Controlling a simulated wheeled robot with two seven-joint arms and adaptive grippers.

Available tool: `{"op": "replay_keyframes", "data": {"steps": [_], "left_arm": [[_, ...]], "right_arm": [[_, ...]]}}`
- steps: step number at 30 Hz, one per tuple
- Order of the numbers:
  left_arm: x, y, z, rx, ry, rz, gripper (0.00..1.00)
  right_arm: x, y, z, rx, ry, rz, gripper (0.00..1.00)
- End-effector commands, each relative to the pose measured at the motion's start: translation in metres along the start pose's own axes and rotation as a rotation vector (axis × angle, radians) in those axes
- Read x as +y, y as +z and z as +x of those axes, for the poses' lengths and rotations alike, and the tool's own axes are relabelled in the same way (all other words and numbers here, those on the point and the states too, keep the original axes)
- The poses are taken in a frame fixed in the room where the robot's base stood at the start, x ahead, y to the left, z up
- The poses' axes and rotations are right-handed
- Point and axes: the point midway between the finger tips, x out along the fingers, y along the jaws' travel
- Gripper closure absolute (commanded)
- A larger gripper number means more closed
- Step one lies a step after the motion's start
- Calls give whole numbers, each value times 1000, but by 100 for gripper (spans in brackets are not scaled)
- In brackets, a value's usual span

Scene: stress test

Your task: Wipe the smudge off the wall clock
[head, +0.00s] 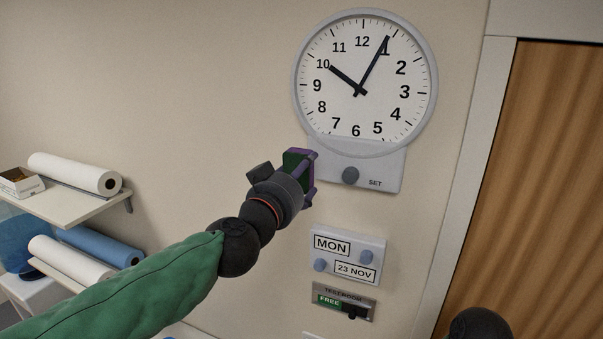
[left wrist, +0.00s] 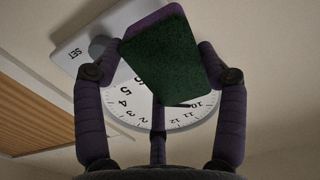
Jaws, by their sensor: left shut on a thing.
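The round white wall clock (head: 342,112) with a grey rim hangs high on the wall, above a grey plate (head: 386,178) with a SET knob (head: 350,176). No smudge stands out on the part of the face I can see. My left gripper (head: 304,176) is shut on a sponge (head: 296,160) with a dark green pad and purple body. It holds the sponge at the plate's left side, below the clock; contact is unclear. In the left wrist view, the sponge (left wrist: 165,62) between the purple fingers hides part of the clock (left wrist: 132,106). My right gripper is out of view.
Below the clock are a MON date panel (head: 347,256) and a FREE sign (head: 344,301). A wooden door (head: 535,180) in a pale frame (head: 478,135) stands at the right. A shelf (head: 75,207) with paper rolls is at the left. The wall left of the clock is bare.

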Motion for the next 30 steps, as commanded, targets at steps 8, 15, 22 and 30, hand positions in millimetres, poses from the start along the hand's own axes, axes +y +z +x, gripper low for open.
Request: {"op": "replay_keyframes", "data": {"steps": [8, 15, 22, 30], "left_arm": [[0, -1, -8, 0, 0, 2, 54], [0, -2, -27, 1, -1, 2, 54], [0, 0, -30, 0, 0, 0, 54], [0, 0, -30, 0, 0, 0, 54]], "right_arm": [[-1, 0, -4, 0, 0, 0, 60], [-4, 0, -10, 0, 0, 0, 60], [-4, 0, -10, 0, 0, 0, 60], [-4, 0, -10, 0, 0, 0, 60]]}}
